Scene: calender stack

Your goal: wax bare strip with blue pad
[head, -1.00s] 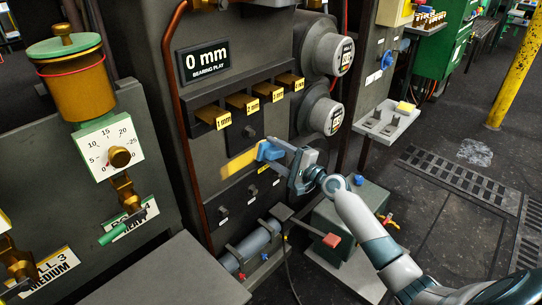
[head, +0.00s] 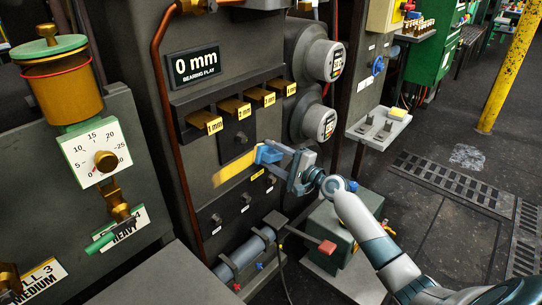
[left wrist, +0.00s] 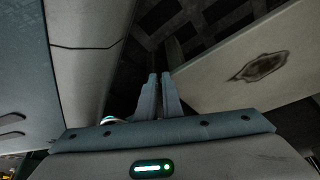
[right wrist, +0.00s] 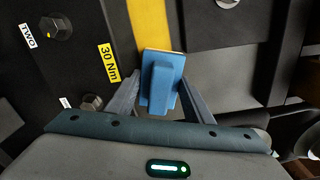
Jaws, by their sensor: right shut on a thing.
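The blue pad (head: 268,154) is held in my right gripper (head: 290,163), whose fingers close on its grip from both sides. In the right wrist view the pad (right wrist: 161,82) lies at the end of a yellow strip (right wrist: 148,25) and seems to touch the dark machine face. In the head view the yellow strip (head: 234,174) runs up to the pad's left side. What lies under the pad is hidden. My left gripper (left wrist: 159,78) is outside the head view. In the left wrist view its fingers are together with nothing visible between them.
Brass blocks with yellow labels (head: 238,108) jut out above the strip. Dark bolts (head: 245,195) and a "30 Nm" label (right wrist: 107,63) sit below it. Two round gauges (head: 327,60) stick out at the right. A grey cylinder (head: 240,258) lies lower down.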

